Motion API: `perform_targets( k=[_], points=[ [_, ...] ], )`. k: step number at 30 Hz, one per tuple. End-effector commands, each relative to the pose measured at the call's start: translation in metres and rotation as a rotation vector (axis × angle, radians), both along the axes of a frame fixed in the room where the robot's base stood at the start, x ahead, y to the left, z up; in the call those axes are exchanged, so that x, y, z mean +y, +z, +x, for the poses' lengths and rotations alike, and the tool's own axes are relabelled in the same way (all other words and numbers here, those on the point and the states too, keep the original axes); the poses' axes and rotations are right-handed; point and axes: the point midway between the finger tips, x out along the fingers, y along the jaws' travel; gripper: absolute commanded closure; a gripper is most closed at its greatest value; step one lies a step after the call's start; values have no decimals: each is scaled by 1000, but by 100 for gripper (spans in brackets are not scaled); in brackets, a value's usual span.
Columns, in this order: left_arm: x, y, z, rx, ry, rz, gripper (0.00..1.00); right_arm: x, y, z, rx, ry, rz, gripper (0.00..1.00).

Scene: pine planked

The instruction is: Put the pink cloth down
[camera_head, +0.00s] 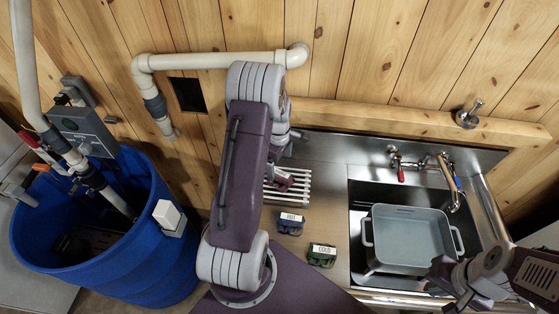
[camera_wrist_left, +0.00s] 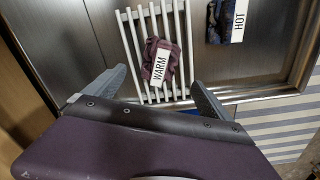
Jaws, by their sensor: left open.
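The pink cloth (camera_wrist_left: 151,48), a dusky bundle with a white WARM label, lies on a white slatted rack (camera_wrist_left: 128,30) in the left wrist view. In the head view the cloth (camera_head: 282,180) shows beside my left arm, which partly hides it. My left gripper (camera_wrist_left: 157,80) is open, its fingers spread to either side of the cloth's near end. The cloth lies beyond the fingertips and nothing shows gripped. In the head view the arm mostly hides this gripper. My right gripper (camera_head: 450,282) is at the lower right by the sink; its jaws are unclear.
A blue bundle labelled HOT (camera_head: 290,222) and a green one labelled COLD (camera_head: 321,255) lie on the steel counter (camera_head: 325,180). A grey tub (camera_head: 410,240) sits in the sink at right. A blue barrel (camera_head: 120,265) stands at left. A wood wall rises behind.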

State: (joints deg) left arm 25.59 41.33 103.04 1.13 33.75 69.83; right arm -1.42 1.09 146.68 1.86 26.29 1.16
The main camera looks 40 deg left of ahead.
Motion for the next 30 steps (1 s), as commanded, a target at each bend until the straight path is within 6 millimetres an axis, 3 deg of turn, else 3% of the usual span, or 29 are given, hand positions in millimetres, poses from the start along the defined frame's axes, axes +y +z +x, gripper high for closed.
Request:
perform_targets(
  k=[4,10,12,14,16,18,21,25,30],
  points=[
    [0,24,0,-3,0,1,6,0,-6,0,0,0,0,100],
    [0,35,-2,1,-1,0,6,0,-6,0,0,0,0,100],
    [-10,39,-3,-2,-62,2,6,0,-6,0,0,0,0,100],
    [-36,48,-10,-9,-240,9,6,0,-6,0,0,0,0,100],
    [-80,62,-30,-23,-568,27,6,0,-6,0,0,0,0,100],
    [-119,72,-57,-37,-916,46,6,0,-6,0,0,0,0,100],
    [-157,78,-97,-53,-1330,75,6,0,-6,0,0,0,0,100],
    [-176,78,-128,-64,-1618,97,6,0,-6,0,0,0,0,100],
    [-178,78,-132,-64,-1661,100,6,0,-6,0,0,0,0,100]
  ],
)
